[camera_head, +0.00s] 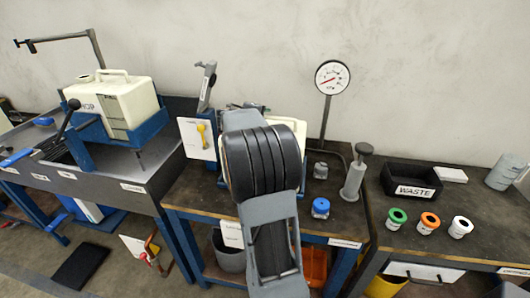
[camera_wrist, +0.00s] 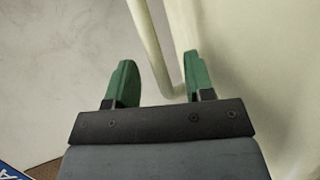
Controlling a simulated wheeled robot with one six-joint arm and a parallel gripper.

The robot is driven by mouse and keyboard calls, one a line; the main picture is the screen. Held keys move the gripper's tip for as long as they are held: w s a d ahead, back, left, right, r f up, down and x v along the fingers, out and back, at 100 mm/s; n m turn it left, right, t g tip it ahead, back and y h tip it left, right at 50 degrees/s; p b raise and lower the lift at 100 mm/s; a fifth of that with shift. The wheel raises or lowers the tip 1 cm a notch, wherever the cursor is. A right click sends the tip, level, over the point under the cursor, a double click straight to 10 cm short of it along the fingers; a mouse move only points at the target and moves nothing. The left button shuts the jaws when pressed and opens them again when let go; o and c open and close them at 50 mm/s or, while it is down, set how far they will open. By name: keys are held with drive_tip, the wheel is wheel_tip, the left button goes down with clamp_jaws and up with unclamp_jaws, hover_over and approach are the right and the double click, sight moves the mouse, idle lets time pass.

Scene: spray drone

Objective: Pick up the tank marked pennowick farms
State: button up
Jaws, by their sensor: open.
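My gripper (camera_wrist: 158,72) is open in the wrist view, its two green fingers apart. A cream handle bar (camera_wrist: 151,45) shows between the fingers, with a gap on each side. It curves into the cream body of a tank (camera_wrist: 250,70) on the right. In the head view my arm covers most of a cream tank (camera_head: 291,127) on the middle bench and hides the gripper. Another cream tank (camera_head: 128,103) with a top handle sits in a blue cradle at the left; its lettering ends in "OP". No "pennowick farms" marking can be read on either tank.
A gauge on a stand (camera_head: 333,77), a grey pump-like cylinder (camera_head: 354,180) and a blue-capped jar (camera_head: 320,208) stand right of my arm. A black WASTE bin (camera_head: 411,179) and several capped jars sit on the right bench. A white tag board (camera_head: 197,139) stands left.

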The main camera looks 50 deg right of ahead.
drive_tip(key=shift+d+f, duration=0.1)
drive_tip(key=shift+d, duration=0.15)
drive_tip(key=shift+c, duration=0.2)
clamp_jaws()
idle(1.1)
